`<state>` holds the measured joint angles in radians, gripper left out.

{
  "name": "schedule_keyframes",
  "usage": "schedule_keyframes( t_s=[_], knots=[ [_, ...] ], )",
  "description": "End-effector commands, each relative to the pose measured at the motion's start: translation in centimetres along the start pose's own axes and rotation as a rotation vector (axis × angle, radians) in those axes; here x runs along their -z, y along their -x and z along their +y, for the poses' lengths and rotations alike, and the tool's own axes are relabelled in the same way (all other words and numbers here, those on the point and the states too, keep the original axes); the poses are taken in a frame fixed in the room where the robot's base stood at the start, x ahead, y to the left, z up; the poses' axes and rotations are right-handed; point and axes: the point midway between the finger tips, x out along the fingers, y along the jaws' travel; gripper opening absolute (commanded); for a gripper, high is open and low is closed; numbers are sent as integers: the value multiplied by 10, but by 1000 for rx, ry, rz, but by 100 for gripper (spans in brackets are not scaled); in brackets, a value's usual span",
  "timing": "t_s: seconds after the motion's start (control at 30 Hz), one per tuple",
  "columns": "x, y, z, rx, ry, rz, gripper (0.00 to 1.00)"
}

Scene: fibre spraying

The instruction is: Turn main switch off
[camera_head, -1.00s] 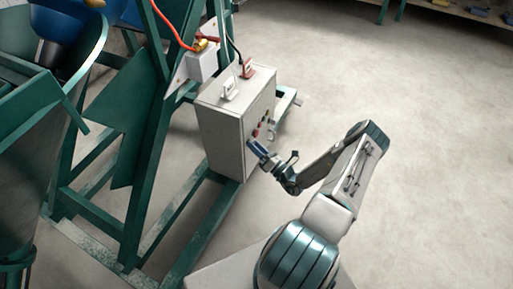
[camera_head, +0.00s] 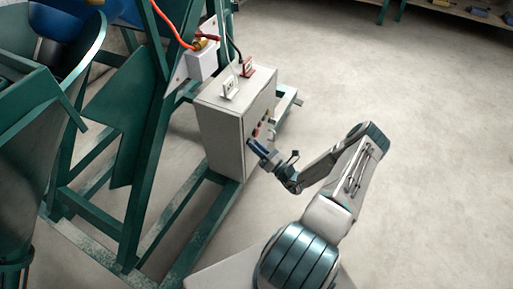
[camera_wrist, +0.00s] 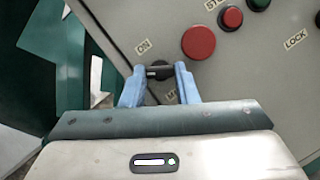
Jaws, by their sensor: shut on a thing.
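The grey control box (camera_head: 221,138) stands on the green frame, with its button panel facing right. My gripper (camera_head: 251,145) is at the lower near part of that panel. In the wrist view, the two blue fingers of my gripper (camera_wrist: 158,82) are shut on the black handle of the main switch (camera_wrist: 159,71). An "ON" label (camera_wrist: 143,46) shows just up and left of the handle. The label below it is mostly hidden behind the right finger. The dark round base of the switch shows partly between the fingers.
Green frame beams (camera_head: 160,160) run left of the box. The floor (camera_head: 400,150) to the right is clear.

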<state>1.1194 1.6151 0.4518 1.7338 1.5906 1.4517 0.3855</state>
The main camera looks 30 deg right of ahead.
Motion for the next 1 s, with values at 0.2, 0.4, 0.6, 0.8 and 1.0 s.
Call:
schedule_keyframes(
  t_s=[0.2, 0.4, 0.6, 0.8, 1.0],
  knots=[
    [2, 1, -4, -67, 166, 0, 4],
    [2, 1, -5, -127, 313, 2, 4],
    [1, 1, -6, -175, 428, 3, 4],
    [0, 1, -6, -204, 499, 3, 4],
    [0, 1, -6, -216, 529, 4, 4]
  ],
)
